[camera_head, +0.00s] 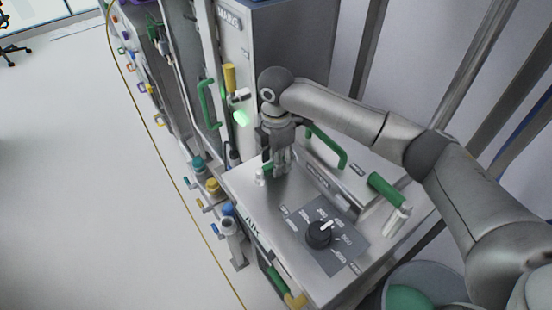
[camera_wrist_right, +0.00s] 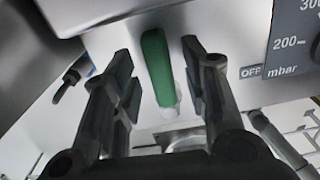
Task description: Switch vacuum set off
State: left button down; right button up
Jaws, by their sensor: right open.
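A steel unit (camera_head: 235,185) carries a dark dial panel (camera_head: 347,247) with a black knob (camera_head: 319,236); the knob's white pointer aims to the upper right. My right gripper (camera_head: 276,172) points down at the unit's left end, left of the knob. In the right wrist view my right gripper (camera_wrist_right: 157,58) is open, with a finger on either side of a green lever (camera_wrist_right: 157,62) with a pale tip. I cannot tell whether a finger touches it. The dial panel (camera_wrist_right: 292,50) shows at the right edge, with "OFF", "200" and "mbar" readable. My left gripper is not in view.
A green bar handle (camera_head: 326,147) and a green-and-white lever (camera_head: 386,190) are on the unit right of my gripper. A tall steel cabinet (camera_head: 300,50) with a green handle (camera_head: 205,105) stands behind. Bottles line the front edge; open floor (camera_head: 80,180) lies left.

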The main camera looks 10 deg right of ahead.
jog(key=shift+f, duration=0.35)
grip_shut()
